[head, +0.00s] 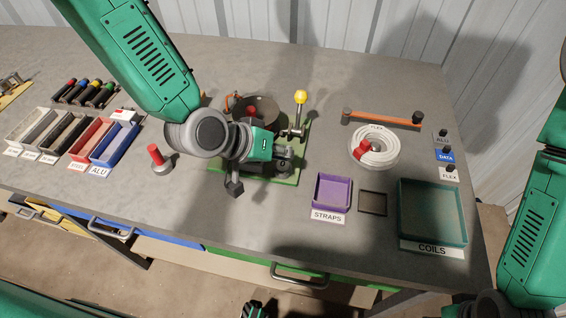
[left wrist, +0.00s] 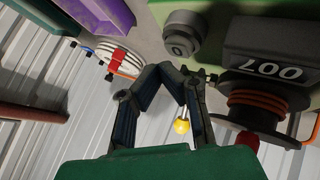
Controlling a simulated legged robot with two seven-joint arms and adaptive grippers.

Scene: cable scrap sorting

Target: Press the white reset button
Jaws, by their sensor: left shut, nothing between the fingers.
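The reset button shows in the left wrist view as a pale grey round knob marked 0 (left wrist: 182,40). It stands beside the dark counter box (left wrist: 268,62) with white digits. My left gripper (left wrist: 178,74) is shut and empty, its fingertips close to the button in that picture; I cannot tell whether they touch it. My own wrist hides part of the machine, and I cannot make out the button there. Only a dark piece, apparently my right gripper (head: 253,311), shows at the bottom edge.
A red-topped post (head: 157,158) stands left of the machine, near the blue ALU bin (head: 114,146). The purple STRAPS tray (head: 332,190), the COILS tray (head: 432,210) and a white coil (head: 375,147) are to the right. A yellow-knobbed lever (head: 300,98) rises behind.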

